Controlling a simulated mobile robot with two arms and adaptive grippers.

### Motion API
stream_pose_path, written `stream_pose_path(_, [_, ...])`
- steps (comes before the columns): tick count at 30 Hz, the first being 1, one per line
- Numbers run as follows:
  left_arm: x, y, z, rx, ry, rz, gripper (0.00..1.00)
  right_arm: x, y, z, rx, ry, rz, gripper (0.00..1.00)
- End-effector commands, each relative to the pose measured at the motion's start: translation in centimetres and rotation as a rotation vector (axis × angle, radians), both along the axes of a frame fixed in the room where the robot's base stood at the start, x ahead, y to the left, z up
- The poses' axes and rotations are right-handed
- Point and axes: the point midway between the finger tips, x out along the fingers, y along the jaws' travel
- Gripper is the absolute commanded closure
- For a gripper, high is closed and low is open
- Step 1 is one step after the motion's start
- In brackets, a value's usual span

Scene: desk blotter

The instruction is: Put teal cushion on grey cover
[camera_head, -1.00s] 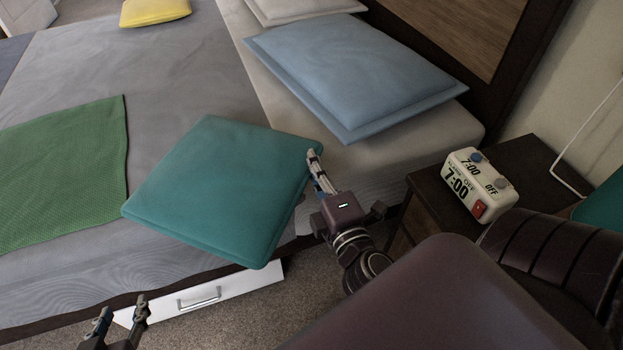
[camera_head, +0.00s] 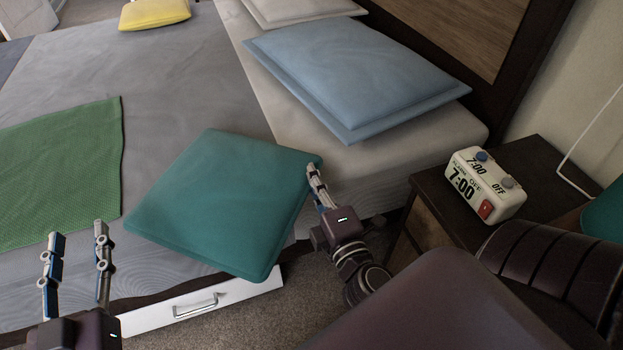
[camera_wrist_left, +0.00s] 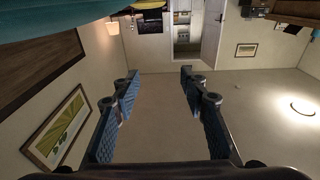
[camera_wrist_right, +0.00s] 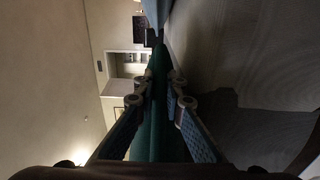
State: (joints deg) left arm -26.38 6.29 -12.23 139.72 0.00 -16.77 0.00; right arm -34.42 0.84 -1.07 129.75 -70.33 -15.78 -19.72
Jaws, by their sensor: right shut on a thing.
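The teal cushion (camera_head: 225,200) is tilted at the near edge of the bed, over the grey cover (camera_head: 170,90). My right gripper (camera_head: 313,178) is shut on the cushion's right corner. In the right wrist view the cushion (camera_wrist_right: 158,120) runs between the fingers (camera_wrist_right: 160,103). Whether the cushion's far side touches the cover cannot be told. My left gripper (camera_head: 77,250) is open and empty at the lower left, left of the cushion. Its spread fingers (camera_wrist_left: 158,90) show in the left wrist view with nothing between them.
A green blanket (camera_head: 65,175) lies on the bed's left part. A blue pillow (camera_head: 355,80) and a yellow cushion (camera_head: 155,14) lie farther back. A nightstand (camera_head: 430,200) with a white alarm clock (camera_head: 478,185) stands right. A white drawer (camera_head: 200,303) sits under the bed. The middle of the cover is bare.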

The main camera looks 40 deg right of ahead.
Motion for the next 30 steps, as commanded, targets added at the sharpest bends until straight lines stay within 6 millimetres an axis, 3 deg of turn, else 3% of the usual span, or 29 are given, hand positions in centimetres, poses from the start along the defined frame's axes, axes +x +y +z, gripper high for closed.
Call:
stream_pose_path(17, [-0.08,-0.06,0.9,-0.01,-0.041,-0.002,0.6,0.02,0.0,-0.1,0.001,-0.002,0.0,1.0])
stream_pose_path(18, [-0.09,-0.06,1.01,-0.011,-0.045,-0.002,0.6,0.0,-0.02,-0.19,0.0,0.0,0.0,0.88])
stream_pose_path(22, [-0.09,-0.07,1.05,-0.012,-0.045,-0.002,0.6,0.0,-0.02,-0.17,0.0,0.0,0.0,0.74])
stream_pose_path(30, [-0.09,-0.1,1.04,-0.012,-0.044,-0.002,0.6,0.0,-0.01,-0.15,0.0,0.0,0.0,0.73])
